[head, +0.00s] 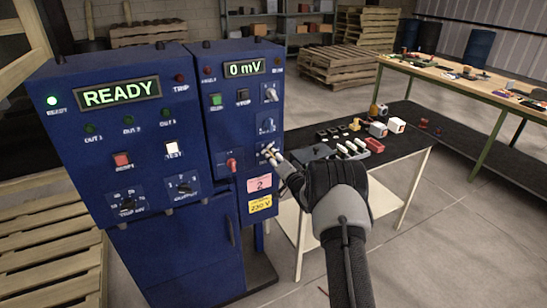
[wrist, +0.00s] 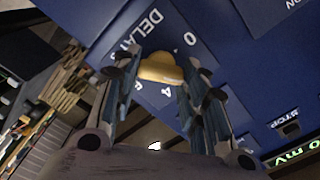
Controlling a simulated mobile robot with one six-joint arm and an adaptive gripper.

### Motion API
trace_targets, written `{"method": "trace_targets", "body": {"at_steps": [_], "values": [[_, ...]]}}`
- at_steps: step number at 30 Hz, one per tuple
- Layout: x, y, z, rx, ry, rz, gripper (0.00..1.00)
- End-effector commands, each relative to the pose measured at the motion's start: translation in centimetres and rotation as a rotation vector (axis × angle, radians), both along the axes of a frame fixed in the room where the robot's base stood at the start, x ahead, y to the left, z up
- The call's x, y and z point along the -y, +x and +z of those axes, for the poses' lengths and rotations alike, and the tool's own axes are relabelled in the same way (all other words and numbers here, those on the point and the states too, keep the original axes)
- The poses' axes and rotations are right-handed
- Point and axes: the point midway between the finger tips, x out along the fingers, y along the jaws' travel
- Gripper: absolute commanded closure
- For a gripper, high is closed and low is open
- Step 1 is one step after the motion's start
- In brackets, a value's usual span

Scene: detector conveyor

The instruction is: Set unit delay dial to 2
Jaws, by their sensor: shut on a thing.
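The delay dial is on the front of the blue unit (head: 230,110), low at its right side, where my gripper (head: 272,155) reaches it. In the wrist view, a yellow-tan knob (wrist: 161,68) sits between the two fingers of my gripper (wrist: 158,80), which is shut on it. The plate around it carries the word DELAY (wrist: 143,30) and numbers, with 0 and 4 readable. The fingers hide part of the scale. I cannot tell which number the knob points to.
The unit's display (head: 245,68) reads 0 mV. Two more knobs (head: 270,93) (head: 266,126) sit above the dial, and a red switch (head: 232,164) lies to its left. The cabinet at left displays READY (head: 121,92). A black-topped table (head: 405,140) with small parts stands right of the unit.

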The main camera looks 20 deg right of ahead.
Motion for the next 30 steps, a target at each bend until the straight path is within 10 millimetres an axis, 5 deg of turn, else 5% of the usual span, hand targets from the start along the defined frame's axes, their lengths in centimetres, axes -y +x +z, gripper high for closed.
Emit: {"method": "trace_targets", "body": {"at_steps": [20,21,30], "values": [[0.01,0.01,0.0,-0.002,0.061,0.0,0.84],[0.01,0.01,0.0,-0.002,0.06,0.0,0.58],[0.01,0.01,-0.01,-0.002,0.06,0.0,0.4]]}}
